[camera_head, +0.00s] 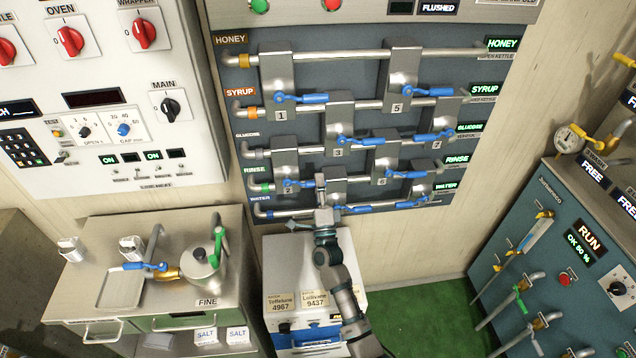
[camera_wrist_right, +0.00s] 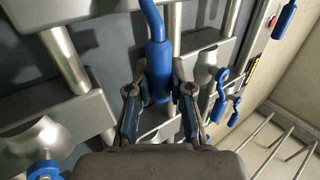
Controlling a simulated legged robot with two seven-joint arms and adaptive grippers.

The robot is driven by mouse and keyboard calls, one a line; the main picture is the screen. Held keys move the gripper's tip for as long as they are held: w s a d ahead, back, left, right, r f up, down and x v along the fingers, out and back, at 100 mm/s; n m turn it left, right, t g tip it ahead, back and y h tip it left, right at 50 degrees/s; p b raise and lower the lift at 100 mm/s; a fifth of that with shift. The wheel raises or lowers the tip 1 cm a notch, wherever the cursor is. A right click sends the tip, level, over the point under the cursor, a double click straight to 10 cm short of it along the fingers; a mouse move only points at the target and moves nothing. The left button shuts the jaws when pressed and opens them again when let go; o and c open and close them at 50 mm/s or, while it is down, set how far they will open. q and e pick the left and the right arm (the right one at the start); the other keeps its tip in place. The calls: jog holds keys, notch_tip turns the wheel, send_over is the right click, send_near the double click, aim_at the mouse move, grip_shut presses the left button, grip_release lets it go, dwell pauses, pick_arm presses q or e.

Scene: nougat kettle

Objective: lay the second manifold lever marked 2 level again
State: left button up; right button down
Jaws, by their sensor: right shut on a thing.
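The second manifold lever (camera_head: 298,184) has a blue handle and sits beside the plate marked 2, on the RINSE pipe at the lower left of the manifold. Its handle runs to the right and looks close to level in the head view. My right gripper (camera_head: 320,184) is at the handle's right end. In the right wrist view, a blue handle (camera_wrist_right: 158,72) lies between the two fingers of my right gripper (camera_wrist_right: 159,118), which is shut on it. My left gripper is out of view.
Other blue levers, such as lever 1 (camera_head: 300,98) and lever 3 (camera_head: 360,141), surround my right arm closely. A white cabinet (camera_head: 285,255) stands below. A steel counter with a kettle (camera_head: 203,278) is at left. Green floor (camera_head: 425,310) is clear at right.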

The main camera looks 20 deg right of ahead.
jog(key=shift+f, duration=0.35)
jog(key=c, duration=1.2)
grip_release()
jog(key=shift+o, duration=0.8)
jog(key=shift+d+r, duration=0.1)
jog(key=v, duration=1.2)
